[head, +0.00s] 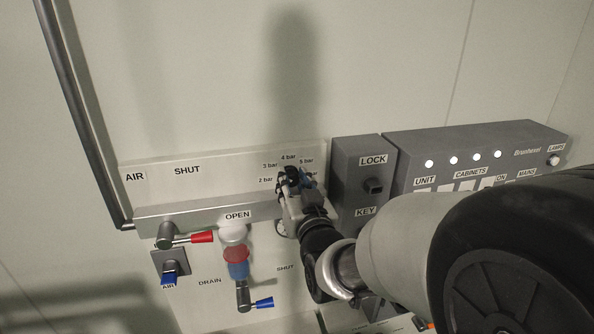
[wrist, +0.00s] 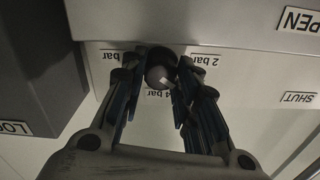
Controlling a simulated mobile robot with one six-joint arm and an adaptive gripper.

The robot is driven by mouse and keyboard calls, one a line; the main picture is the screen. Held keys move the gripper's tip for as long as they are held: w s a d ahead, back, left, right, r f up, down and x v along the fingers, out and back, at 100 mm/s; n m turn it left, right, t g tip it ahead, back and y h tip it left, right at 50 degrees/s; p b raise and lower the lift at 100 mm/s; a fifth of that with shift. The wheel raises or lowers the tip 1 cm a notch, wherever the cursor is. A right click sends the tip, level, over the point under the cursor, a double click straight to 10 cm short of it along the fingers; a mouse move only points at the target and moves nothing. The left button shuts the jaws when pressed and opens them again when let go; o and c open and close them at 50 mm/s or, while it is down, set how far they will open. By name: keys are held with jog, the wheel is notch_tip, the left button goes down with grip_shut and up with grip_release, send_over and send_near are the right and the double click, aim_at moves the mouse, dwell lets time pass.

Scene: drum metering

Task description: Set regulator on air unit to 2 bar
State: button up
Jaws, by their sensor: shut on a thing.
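The regulator knob (wrist: 158,76) is a grey round knob on the pale face of the air unit (head: 228,168). My gripper (wrist: 164,82) is shut on it, with one blue-padded finger on each side. In the head view my gripper (head: 292,182) covers the knob. Labels "2 bar" (head: 265,180), "3 bar" (head: 270,165) and "4 bar" (head: 288,157) stand around it, with "5 bar" partly hidden at the right. In the wrist view the labels appear upside down. I cannot tell which mark the knob points to.
A lever with a red handle (head: 202,237) and one with a blue handle (head: 264,303) stick out at lower left. A grey LOCK/KEY box (head: 361,180) stands close right of my gripper. Beyond it is a cabinet panel (head: 480,150) with lit lamps. The wall above is clear.

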jog(key=shift+c, duration=1)
jog(key=shift+b, duration=0.45)
jog(key=shift+f+n+b, duration=0.1)
jog(key=shift+n+b, duration=0.9)
jog(key=shift+b, duration=0.15)
jog(key=n+b, duration=0.3)
jog(key=b, duration=0.1)
jog(key=shift+n, duration=0.4)
jog(key=o, duration=1.1)
jog(key=shift+c, duration=0.2)
